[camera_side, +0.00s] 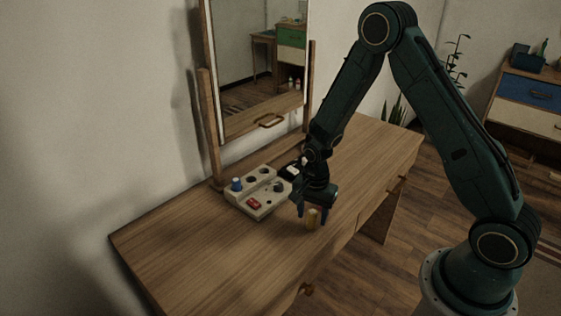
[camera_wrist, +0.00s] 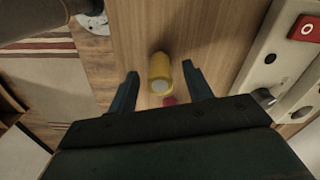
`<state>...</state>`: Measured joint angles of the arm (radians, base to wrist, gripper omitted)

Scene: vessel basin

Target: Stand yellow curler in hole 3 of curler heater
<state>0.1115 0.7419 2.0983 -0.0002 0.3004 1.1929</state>
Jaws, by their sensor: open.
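The yellow curler (camera_side: 312,218) stands on the wooden table, in front of the curler heater. In the wrist view the yellow curler (camera_wrist: 160,72) lies between the two fingertips, with space on both sides. My gripper (camera_side: 312,212) points down over it and is open; its fingers also show in the wrist view (camera_wrist: 158,80). The curler heater (camera_side: 262,212) is a cream block with round holes in its back row, left of my gripper. A blue curler (camera_side: 237,184) stands in its leftmost hole. Hole numbers cannot be read. A heater corner (camera_wrist: 256,62) shows in the wrist view.
A red switch (camera_side: 253,204) and a grey knob (camera_side: 278,186) sit on the heater's front. A small dark red thing (camera_wrist: 169,101) shows past the curler, partly hidden by my gripper. A mirror (camera_side: 258,62) stands behind. The table's left part (camera_side: 190,245) is clear.

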